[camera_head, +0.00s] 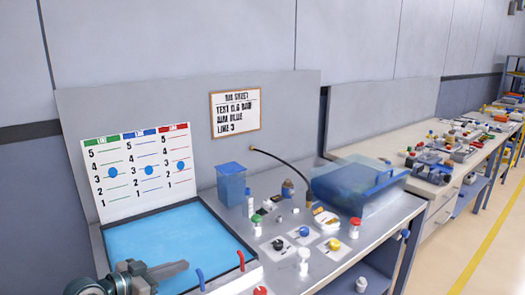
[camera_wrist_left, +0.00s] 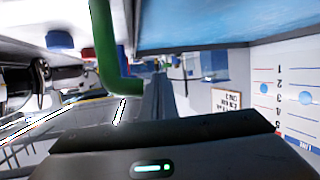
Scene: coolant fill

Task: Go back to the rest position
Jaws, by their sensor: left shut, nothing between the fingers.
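My left gripper (camera_head: 182,268) is at the lower left of the head view, in front of the near edge of the blue basin (camera_head: 165,240). Its fingers are together with nothing between them. In the left wrist view its fingers (camera_wrist_left: 158,98) point away from the camera, and a bent green tube (camera_wrist_left: 106,50) stands close to their left. My right gripper is not in view.
A blue bent tube (camera_head: 200,279) and a red one (camera_head: 240,260) stand at the basin's right front. A level chart (camera_head: 138,170) stands behind it. A blue container (camera_head: 231,183), several small caps and a translucent blue box (camera_head: 357,184) occupy the bench to the right.

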